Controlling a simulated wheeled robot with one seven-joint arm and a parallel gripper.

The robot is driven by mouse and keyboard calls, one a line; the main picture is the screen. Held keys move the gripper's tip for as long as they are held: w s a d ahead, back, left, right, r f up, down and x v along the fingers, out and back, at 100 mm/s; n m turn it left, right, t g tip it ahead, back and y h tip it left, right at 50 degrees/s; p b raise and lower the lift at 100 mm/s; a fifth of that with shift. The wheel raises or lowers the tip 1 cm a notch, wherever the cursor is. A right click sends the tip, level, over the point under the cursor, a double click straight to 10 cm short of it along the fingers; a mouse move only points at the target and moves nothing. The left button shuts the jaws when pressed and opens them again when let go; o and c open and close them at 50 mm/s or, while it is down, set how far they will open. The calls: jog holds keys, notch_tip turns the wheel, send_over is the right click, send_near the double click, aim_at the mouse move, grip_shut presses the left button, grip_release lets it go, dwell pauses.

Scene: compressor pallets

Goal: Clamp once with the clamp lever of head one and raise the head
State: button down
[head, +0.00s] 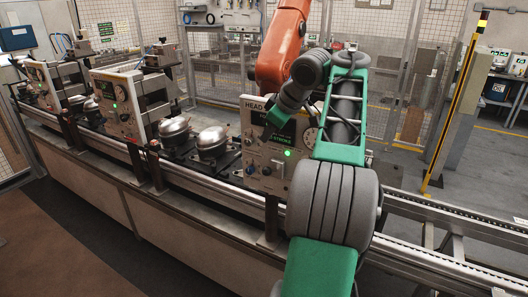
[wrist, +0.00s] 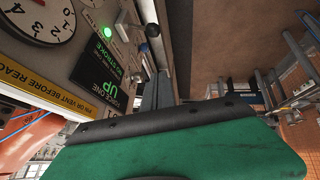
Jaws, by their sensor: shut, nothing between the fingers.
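The head panel (head: 252,118), light-coloured and marked "HEAD", stands on the line in the middle of the head view, partly hidden by my arm. Its green lamp (head: 288,153) is lit. My gripper (head: 270,128) is shut and empty in front of the panel's face; contact cannot be told.
Two silver compressors (head: 212,141) sit on dark pallets left of the panel. Another head panel (head: 121,100) stands farther left. An orange robot arm (head: 283,45) is behind the panel. The conveyor rail (head: 205,185) runs along the front. Mesh fencing closes the back.

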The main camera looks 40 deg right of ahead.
jog(key=b, duration=0.5)
send_over(264, 170)
jog(key=w+a, duration=0.2)
jog(key=w, duration=0.1)
notch_tip(264, 170, down, 8)
jog(key=s+d+f, duration=0.2)
jog(key=f, duration=0.1)
jog(key=shift+s, duration=0.4)
jog(key=shift+w+f, duration=0.1)
jog(key=shift+f+b, duration=0.15)
jog(key=shift+b, duration=0.35)
